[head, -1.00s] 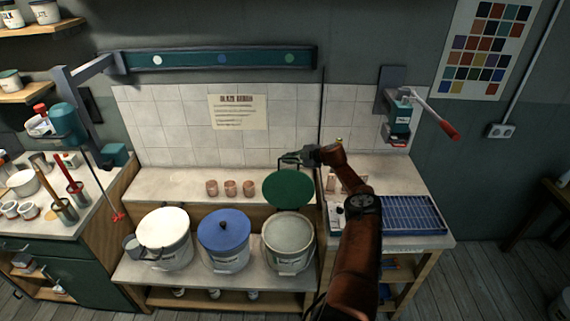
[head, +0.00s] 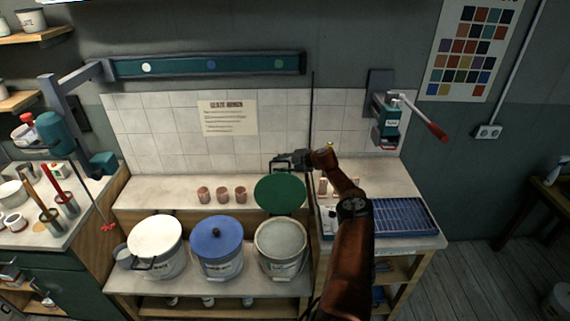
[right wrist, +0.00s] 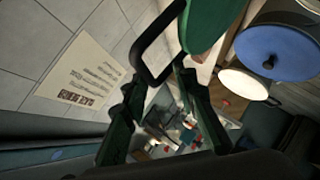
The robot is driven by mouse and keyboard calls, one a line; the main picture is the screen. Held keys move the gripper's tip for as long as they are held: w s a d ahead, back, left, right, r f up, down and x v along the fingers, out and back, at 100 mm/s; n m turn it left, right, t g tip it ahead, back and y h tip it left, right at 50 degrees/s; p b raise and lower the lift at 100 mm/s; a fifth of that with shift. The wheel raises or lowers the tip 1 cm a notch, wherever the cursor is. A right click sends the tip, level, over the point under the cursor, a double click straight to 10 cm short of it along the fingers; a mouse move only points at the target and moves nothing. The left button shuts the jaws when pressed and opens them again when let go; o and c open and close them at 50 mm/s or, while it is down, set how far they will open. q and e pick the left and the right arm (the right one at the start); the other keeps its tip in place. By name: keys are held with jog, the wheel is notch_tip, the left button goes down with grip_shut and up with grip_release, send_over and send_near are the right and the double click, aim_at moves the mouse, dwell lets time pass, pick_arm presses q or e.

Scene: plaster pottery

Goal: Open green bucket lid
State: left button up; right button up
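The green bucket (head: 281,256) stands at the right end of the low shelf with its mouth uncovered and pale grey contents showing. Its green lid (head: 279,195) is tipped up on edge at the back of the rim. The lid also shows at the top of the right wrist view (right wrist: 205,22). My right gripper (head: 281,162) is just above the lid's upper edge. In the right wrist view its fingers (right wrist: 158,76) are spread apart, with a dark loop handle (right wrist: 148,42) at the tips. Contact with the handle is unclear. My left gripper is out of view.
A blue-lidded bucket (head: 217,247) and a white-lidded bucket (head: 155,248) stand to the left. Three small clay cups (head: 222,195) sit on the ledge behind. A blue rack (head: 403,217) and a red-handled wall press (head: 388,119) are at the right.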

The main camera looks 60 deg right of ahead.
jog(key=v, duration=1.2)
dwell(0.4)
jog(key=shift+d, duration=0.1)
dwell(0.5)
